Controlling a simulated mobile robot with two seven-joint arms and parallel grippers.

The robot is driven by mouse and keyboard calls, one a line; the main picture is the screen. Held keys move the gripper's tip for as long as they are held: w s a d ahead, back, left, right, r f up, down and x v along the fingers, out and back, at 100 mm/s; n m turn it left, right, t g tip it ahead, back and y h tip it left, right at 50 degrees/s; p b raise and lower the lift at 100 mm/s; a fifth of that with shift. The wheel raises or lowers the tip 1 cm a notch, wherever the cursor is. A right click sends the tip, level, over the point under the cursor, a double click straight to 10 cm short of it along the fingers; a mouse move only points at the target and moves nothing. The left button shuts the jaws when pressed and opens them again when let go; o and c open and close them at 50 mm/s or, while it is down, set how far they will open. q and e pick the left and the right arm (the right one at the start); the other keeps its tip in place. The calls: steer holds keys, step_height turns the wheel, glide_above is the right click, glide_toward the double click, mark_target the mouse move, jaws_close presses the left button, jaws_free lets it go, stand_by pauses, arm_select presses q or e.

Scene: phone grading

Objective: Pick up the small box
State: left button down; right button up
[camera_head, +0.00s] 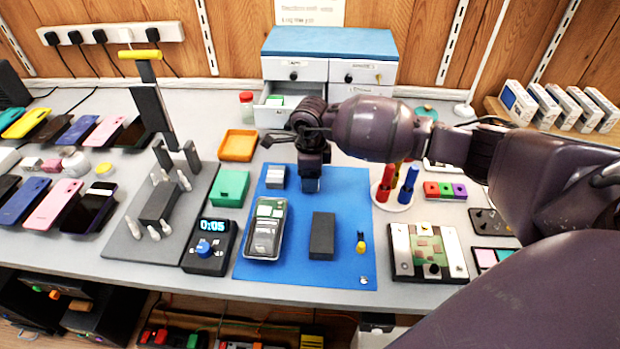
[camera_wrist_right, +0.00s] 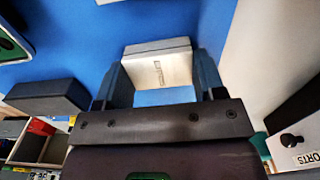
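The small box (camera_head: 276,177) is pale grey and lies near the back left of the blue mat (camera_head: 345,190). In the right wrist view the small box (camera_wrist_right: 158,66) shows its light top with a small dark mark, in the gap between the two fingers. My right gripper (camera_head: 311,184) hangs over the back of the mat, just right of the box in the head view. In the wrist view my right gripper (camera_wrist_right: 163,72) is open, with space beside the box. I cannot tell whether the fingertips reach down to its sides. My left gripper is not in view.
Behind is a drawer cabinet (camera_head: 328,42) with one drawer pulled out. A cup of red and blue tools (camera_head: 391,205) stands at right.

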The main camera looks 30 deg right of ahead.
steer(key=shift+c, duration=1.4)
step_height(320, 180, up, 7)
steer(key=shift+p, duration=0.7)
step_height(320, 180, up, 13)
steer(key=p, duration=0.1)
steer(key=shift+p, duration=0.35)
steer(key=shift+s, duration=0.1)
